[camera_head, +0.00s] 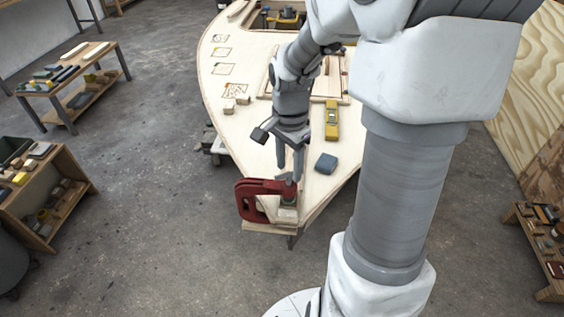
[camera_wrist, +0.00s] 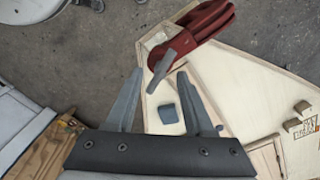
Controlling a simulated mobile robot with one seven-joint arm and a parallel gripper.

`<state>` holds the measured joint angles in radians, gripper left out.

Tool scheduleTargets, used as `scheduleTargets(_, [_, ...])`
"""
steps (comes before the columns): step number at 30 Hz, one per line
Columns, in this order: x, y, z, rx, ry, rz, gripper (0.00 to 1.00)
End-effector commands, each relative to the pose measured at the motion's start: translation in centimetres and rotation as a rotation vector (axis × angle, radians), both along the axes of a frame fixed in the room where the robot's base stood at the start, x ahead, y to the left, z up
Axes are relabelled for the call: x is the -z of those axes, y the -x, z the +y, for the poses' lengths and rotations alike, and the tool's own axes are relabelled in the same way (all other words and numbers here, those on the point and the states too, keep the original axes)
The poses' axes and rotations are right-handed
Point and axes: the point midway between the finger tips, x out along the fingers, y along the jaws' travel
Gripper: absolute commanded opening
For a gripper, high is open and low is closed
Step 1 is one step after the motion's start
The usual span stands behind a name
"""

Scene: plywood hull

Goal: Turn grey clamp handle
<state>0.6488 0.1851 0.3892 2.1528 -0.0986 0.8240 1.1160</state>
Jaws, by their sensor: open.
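A red clamp (camera_head: 252,187) sits at the near tip of the plywood hull panel (camera_head: 235,133); in the wrist view the clamp (camera_wrist: 204,20) is at the top. Its grey handle (camera_wrist: 161,71) is a short flat bar, tilted in the wrist view. My gripper (camera_head: 290,172) points down just over the clamp in the head view. In the wrist view my gripper (camera_wrist: 160,72) is open, and the handle shows between its two fingertips. I cannot tell whether a finger touches it. In the head view the handle is mostly hidden by the fingers.
A blue-grey block (camera_head: 326,161) and a yellow level (camera_head: 332,121) lie on the panel right of my gripper. Small wooden blocks (camera_head: 236,104) lie to its left. Shelves (camera_head: 48,198) and a bench (camera_head: 72,72) stand left, with open floor between.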

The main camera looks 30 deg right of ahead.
Motion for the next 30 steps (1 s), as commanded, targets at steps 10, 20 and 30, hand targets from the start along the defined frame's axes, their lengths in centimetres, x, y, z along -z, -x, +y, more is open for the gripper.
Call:
scheduleTargets(10, [1.32,-0.01,0.02,0.000,0.000,-0.001,0.53])
scheduleTargets(20, [1.29,0.00,0.02,0.000,0.000,-0.001,0.14])
scheduleTargets(30, [1.28,0.00,0.02,0.000,0.000,-0.001,0.00])
